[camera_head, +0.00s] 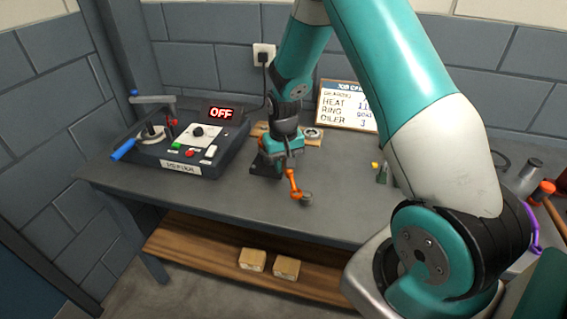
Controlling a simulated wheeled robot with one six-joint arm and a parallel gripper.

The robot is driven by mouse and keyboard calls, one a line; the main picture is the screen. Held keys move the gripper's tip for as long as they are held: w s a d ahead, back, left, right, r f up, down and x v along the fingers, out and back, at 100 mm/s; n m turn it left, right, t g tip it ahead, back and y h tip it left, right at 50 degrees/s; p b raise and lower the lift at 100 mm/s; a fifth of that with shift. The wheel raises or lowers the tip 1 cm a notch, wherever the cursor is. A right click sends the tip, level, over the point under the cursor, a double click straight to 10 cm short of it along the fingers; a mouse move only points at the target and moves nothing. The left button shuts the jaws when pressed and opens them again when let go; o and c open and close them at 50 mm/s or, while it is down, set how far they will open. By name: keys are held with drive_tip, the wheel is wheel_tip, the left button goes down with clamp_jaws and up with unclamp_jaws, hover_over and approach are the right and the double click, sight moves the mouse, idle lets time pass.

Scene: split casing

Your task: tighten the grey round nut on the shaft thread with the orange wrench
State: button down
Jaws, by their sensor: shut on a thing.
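My gripper (291,165) is over the middle of the bench and points down. It is shut on the orange wrench (292,183). The wrench hangs below the jaws, and its grey end (305,196) shows at the lower right, near the front part of the bench top. A dark casing or block (264,165) stands just left of my gripper and is partly covered by it. I cannot make out the grey round nut or the shaft thread. Whether the wrench touches anything is too small to tell.
A control box (188,150) with a red OFF display (221,113) stands at the left. A board with a grey ring (313,133) and a job card (346,105) are behind my gripper. My arm hides much of the right side. The bench (215,195) is clear at front left.

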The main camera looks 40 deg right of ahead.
drive_tip(key=shift+r+p, duration=0.4)
drive_tip(key=shift+r, duration=0.35)
drive_tip(key=shift+r+p, duration=1.6)
drive_tip(key=shift+r, duration=0.4)
